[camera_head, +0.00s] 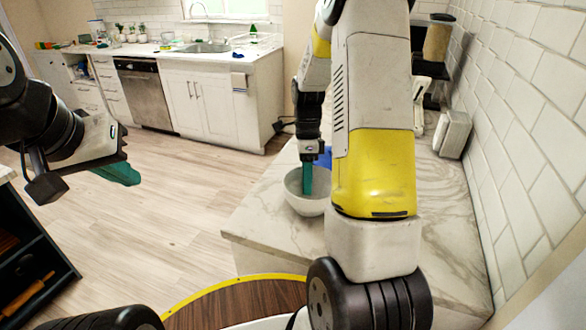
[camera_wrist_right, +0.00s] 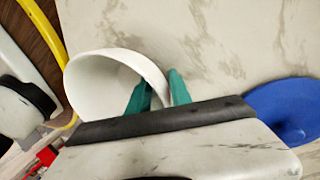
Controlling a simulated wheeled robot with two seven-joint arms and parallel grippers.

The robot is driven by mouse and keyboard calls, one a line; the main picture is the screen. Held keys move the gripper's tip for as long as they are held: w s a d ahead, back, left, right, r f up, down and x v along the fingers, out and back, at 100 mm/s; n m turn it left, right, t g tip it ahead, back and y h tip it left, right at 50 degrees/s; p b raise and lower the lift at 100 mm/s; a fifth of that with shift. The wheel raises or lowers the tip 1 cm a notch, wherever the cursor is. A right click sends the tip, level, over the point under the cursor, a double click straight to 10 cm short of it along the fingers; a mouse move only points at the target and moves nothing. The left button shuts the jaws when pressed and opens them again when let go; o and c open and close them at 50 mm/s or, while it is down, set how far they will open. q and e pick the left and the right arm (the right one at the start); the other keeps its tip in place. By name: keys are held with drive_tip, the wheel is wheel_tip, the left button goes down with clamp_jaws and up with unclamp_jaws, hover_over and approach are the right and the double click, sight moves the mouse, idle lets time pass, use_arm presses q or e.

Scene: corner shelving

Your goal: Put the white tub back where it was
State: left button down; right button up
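The white tub (camera_head: 305,199), a round bowl shape, is at the left part of the marble counter, near its front edge. My right gripper (camera_head: 307,180) reaches down to it with teal fingers. In the right wrist view, one finger of my right gripper (camera_wrist_right: 158,84) is inside the tub (camera_wrist_right: 95,85) and the other is outside. The fingers are close together with the tub's wall between them, and look shut on it. Whether the tub's base touches the counter is unclear. My left gripper (camera_head: 118,174) is over the floor at the left, seen side-on; its opening is hidden.
A blue round object (camera_wrist_right: 290,112) lies on the counter beside the tub, mostly hidden in the head view. White items (camera_head: 453,134) stand by the tiled wall. The counter's front right (camera_head: 450,235) is clear. A dark shelf (camera_head: 35,265) stands at the lower left.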

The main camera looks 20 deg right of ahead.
drive_tip(key=a+v, duration=0.1)
drive_tip(key=v, duration=1.1)
drive_tip(key=s+a+r+n+t, duration=0.4)
drive_tip(key=s+r+n, duration=0.1)
drive_tip(key=s+n, duration=0.5)
drive_tip(key=s+a+r+n+t+y, duration=0.1)
drive_tip(key=s+a+r+n+t, duration=0.2)
drive_tip(key=s+n, duration=0.6)
wheel_tip(320, 180, up, 2)
drive_tip(key=n+t, duration=0.2)
drive_tip(key=shift+s+a+r+n, duration=0.2)
drive_tip(key=shift+s+a+n, duration=0.1)
drive_tip(key=shift+s+a, duration=0.1)
drive_tip(key=shift+w+a+y, duration=0.1)
drive_tip(key=shift+y, duration=0.2)
